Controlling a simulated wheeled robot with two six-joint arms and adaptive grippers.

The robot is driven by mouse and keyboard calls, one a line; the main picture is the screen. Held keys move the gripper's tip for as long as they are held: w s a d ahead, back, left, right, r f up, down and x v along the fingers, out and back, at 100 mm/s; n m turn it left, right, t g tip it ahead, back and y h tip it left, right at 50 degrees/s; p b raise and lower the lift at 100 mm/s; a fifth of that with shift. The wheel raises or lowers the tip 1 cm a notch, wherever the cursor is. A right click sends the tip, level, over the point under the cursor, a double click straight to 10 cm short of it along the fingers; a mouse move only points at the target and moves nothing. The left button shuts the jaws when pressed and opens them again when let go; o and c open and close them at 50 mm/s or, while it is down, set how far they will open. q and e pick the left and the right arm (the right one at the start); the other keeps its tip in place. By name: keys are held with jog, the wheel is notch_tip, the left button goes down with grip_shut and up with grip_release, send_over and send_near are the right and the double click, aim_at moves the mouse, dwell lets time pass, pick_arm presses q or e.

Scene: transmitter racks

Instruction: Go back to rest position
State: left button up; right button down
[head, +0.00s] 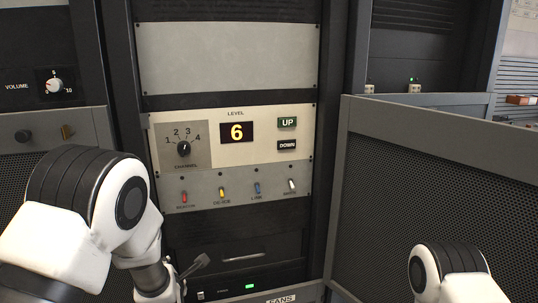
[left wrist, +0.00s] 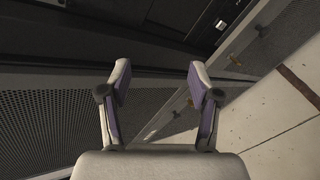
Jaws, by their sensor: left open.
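My left arm reaches in from the left in the head view. Its gripper (head: 192,266) is low in front of the rack, below the panel's row of toggles, and is partly hidden by my own arm. In the left wrist view the left gripper (left wrist: 158,72) has its two fingers well apart, with nothing between them. Behind the fingers are dark rack fronts and pale floor. Only a link of my right arm shows at the lower right of the head view; its gripper is out of the picture.
The cream control panel (head: 212,155) has a channel knob (head: 184,149) and a level display (head: 237,132) reading 6. UP (head: 287,123) and DOWN (head: 287,146) buttons sit beside it, with several coloured toggles below. A grey perforated cabinet (head: 400,170) stands at right.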

pick_arm(q)
jog(key=s+a+f+m+g, duration=0.1)
jog(key=s+f+g, duration=0.1)
jog(key=s+f, duration=0.4)
jog(key=s+a+f+m+g, duration=0.15)
jog(key=s+f, duration=0.25)
jog(key=f, duration=0.4)
jog(key=s+f+m+g+h+b, duration=0.1)
jog(key=s+f+m+g, duration=0.25)
jog(key=s+f, duration=0.4)
jog(key=s+f+m+g+h+b, duration=0.15)
jog(key=s+f+m, duration=0.3)
jog(key=s, duration=0.65)
jog(key=s+d+m+g+h, duration=0.1)
jog(key=s+d+m+g, duration=0.1)
jog(key=s+m, duration=0.9)
jog(key=m+g+p, duration=0.1)
jog(key=m, duration=0.3)
jog(key=shift+s+d+f+m, duration=0.2)
jog(key=shift+s+d+m, duration=0.1)
jog(key=shift+d+m, duration=0.05)
